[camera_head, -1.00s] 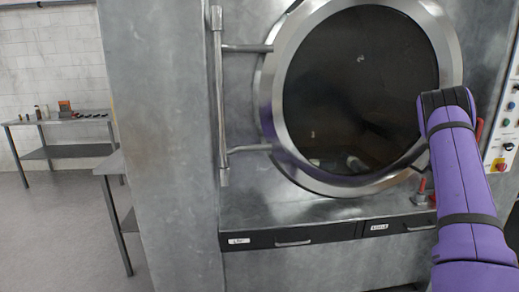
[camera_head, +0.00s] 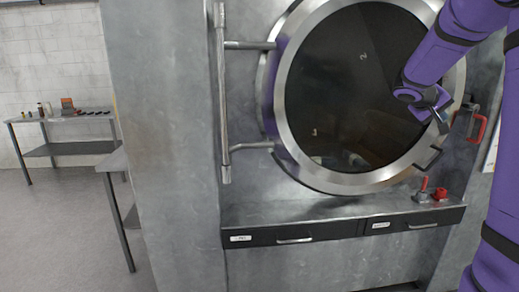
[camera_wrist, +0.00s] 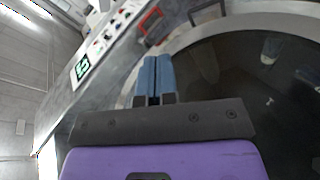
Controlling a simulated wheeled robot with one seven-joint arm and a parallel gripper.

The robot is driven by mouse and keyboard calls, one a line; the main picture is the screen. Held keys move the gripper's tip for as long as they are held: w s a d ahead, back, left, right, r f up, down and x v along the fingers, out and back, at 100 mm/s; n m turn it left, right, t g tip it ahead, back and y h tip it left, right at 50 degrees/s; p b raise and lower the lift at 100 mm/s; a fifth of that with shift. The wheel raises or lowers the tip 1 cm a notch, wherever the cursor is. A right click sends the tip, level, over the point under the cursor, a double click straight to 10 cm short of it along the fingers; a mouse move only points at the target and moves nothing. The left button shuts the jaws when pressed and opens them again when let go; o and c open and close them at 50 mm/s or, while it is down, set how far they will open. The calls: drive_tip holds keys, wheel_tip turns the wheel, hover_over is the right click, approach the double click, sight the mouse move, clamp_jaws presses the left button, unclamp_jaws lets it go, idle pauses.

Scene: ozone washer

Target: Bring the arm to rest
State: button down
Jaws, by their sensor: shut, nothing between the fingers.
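My gripper (camera_wrist: 155,72) shows in the wrist view with its two blue-grey fingers together and nothing between them. In the head view my gripper (camera_head: 441,110) is in front of the right side of the washer's round door (camera_head: 340,90). The door looks shut, with dark glass in a metal ring. My purple arm comes in from the right edge and bends down to the gripper. I cannot tell whether the fingers touch the door.
A red handle (camera_head: 478,128) sits right of the door. Red-topped items (camera_head: 440,194) stand on the ledge below. Two drawers (camera_head: 290,238) are under the ledge. A side table (camera_head: 70,117) stands far left. A control panel (camera_wrist: 105,40) shows in the wrist view. Floor at left is clear.

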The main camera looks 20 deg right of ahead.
drive_tip(key=s+a+f+n+t+y, duration=0.1)
drive_tip(key=s+a+y, duration=0.3)
drive_tip(key=s+a, duration=0.4)
drive_tip(key=s+a+f+n+t+y, duration=0.1)
drive_tip(key=s+a+y, duration=0.3)
drive_tip(key=a, duration=1.4)
drive_tip(key=s+a+f+n+t+y, duration=0.2)
drive_tip(key=s+a+y, duration=0.2)
drive_tip(key=s+a, duration=0.8)
drive_tip(key=shift+a, duration=0.55)
drive_tip(key=shift+s+d, duration=0.1)
